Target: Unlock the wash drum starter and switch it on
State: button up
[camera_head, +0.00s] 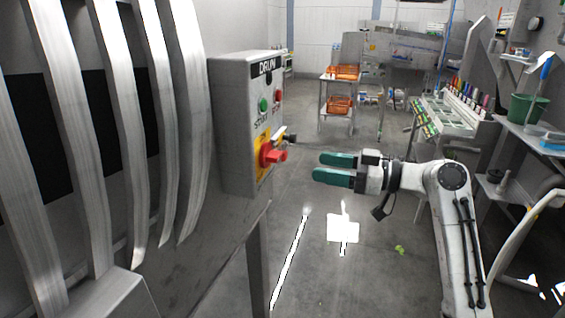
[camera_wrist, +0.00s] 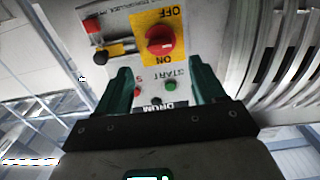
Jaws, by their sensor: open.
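The grey starter box (camera_head: 232,125), labelled DRUM, is fixed at the drum's side. Its red rotary switch (camera_head: 270,154) sits on a yellow plate, marked OFF and ON in the wrist view (camera_wrist: 160,40); I cannot tell its setting. A black fitting (camera_head: 290,138) juts out beside the switch; the wrist view shows it (camera_wrist: 112,50) with a red piece (camera_wrist: 92,27). Whether it is locked is unclear. The green START button (camera_head: 263,104) and red stop button (camera_head: 278,95) are above the switch. My gripper (camera_head: 318,167) is open and empty, green fingers towards the box, apart from it.
Large curved metal bars (camera_head: 115,120) of the drum stand close at the left. A bench with a green bucket (camera_head: 524,110) and bottles is at the right. A cart with orange crates (camera_head: 340,105) stands behind. The grey floor between is mostly clear, with a green scrap (camera_head: 399,250).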

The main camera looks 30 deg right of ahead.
aim_at(280, 157)
jog(key=p+x, duration=0.1)
jog(key=x, duration=0.2)
jog(key=p+x, duration=0.1)
jog(key=x, duration=0.3)
jog(key=p+x, duration=0.1)
jog(key=x, duration=0.2)
jog(key=shift+w+a+r, duration=0.15)
jog(key=shift+w+r, duration=0.1)
jog(key=shift+r, duration=0.1)
jog(key=c, duration=1.1)
